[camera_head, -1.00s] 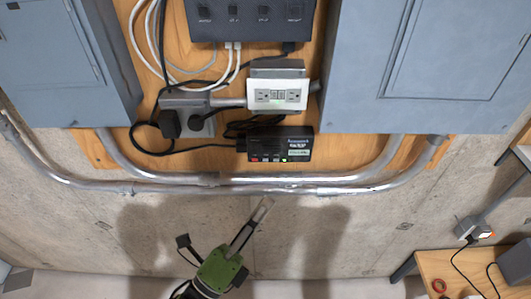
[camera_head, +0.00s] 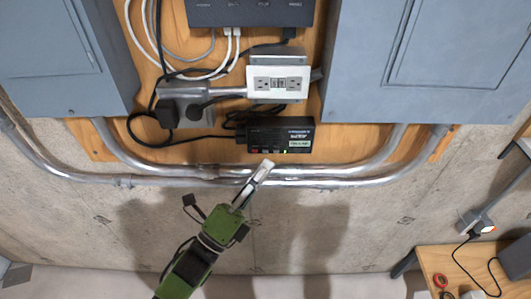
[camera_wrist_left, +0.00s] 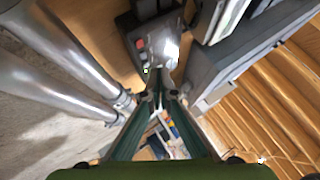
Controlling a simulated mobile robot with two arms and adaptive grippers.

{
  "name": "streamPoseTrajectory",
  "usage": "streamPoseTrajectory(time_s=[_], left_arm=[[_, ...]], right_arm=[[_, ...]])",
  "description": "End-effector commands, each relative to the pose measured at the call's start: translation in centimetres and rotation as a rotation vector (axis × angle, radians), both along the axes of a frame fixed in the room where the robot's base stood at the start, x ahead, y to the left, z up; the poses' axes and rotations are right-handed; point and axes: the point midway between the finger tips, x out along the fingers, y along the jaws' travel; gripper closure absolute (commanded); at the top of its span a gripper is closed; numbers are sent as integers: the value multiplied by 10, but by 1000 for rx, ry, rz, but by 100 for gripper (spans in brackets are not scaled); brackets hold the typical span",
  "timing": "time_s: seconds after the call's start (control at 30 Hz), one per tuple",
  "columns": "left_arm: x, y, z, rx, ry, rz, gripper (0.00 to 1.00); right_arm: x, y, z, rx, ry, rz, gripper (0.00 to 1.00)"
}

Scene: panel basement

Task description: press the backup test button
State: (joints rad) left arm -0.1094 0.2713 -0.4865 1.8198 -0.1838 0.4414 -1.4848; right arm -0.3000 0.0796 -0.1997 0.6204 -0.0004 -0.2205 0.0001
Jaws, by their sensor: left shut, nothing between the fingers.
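A small black box (camera_head: 280,137) with a pale label is mounted on the wooden board, below the white outlet. Along its lower front edge are a red button (camera_head: 254,151), other small buttons and a green light. The lettering is too small to show which is the backup test button. My left gripper (camera_head: 267,163) is shut and empty, just below the box's lower edge, in front of the conduits. In the left wrist view, the shut fingers (camera_wrist_left: 160,92) point toward the box; its red button (camera_wrist_left: 140,44) shows beyond them. Contact cannot be told. My right gripper is not in view.
Metal conduits (camera_head: 190,182) curve below the box. Grey panels stand on the left (camera_head: 60,60) and right (camera_head: 430,60). The white outlet (camera_head: 278,82) and cables are above. A wooden table (camera_head: 450,262) is at lower right. The concrete wall below is clear.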

Motion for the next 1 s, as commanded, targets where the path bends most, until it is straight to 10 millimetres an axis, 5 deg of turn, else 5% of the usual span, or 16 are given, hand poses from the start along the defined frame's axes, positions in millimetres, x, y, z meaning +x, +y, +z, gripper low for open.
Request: streamPoseTrajectory(time_s=[1.0], left_arm=[[11,0,0,-1,1,0,100]], right_arm=[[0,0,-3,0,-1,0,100]])
